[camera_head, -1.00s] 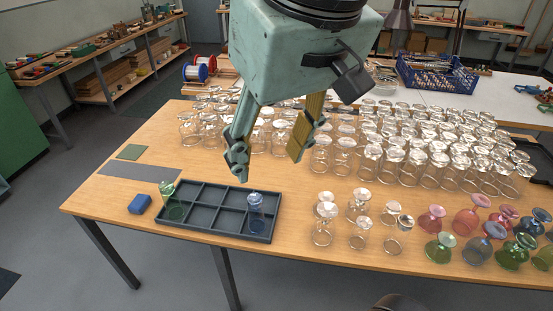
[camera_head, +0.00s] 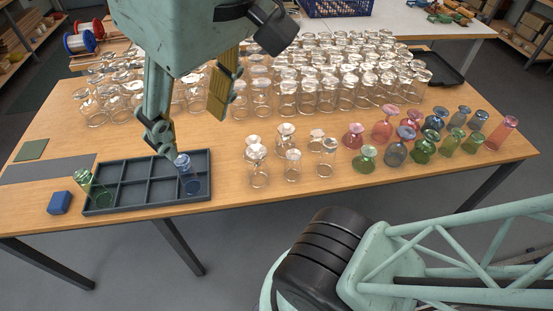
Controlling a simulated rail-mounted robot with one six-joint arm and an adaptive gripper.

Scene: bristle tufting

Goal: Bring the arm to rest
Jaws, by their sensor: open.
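My gripper (camera_head: 191,134) hangs from the teal wrist housing at the upper left, over the table. Its two fingers are spread wide with nothing between them. The left fingertip shows close to the blue glass (camera_head: 190,186) in the picture; I cannot tell the gap in depth. That glass stands in a right-hand compartment of the dark divided tray (camera_head: 147,208). A green glass (camera_head: 90,184) is at the tray's left end. Another part of my arm (camera_head: 365,255), teal with a black joint, fills the lower right.
Many clear glasses (camera_head: 330,95) crowd the table behind and right of the gripper. Coloured glasses (camera_head: 395,150) stand at the right. A blue block (camera_head: 60,202), a grey strip (camera_head: 45,170) and a green square (camera_head: 31,150) lie left. Bare wood (camera_head: 90,140) shows behind the tray.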

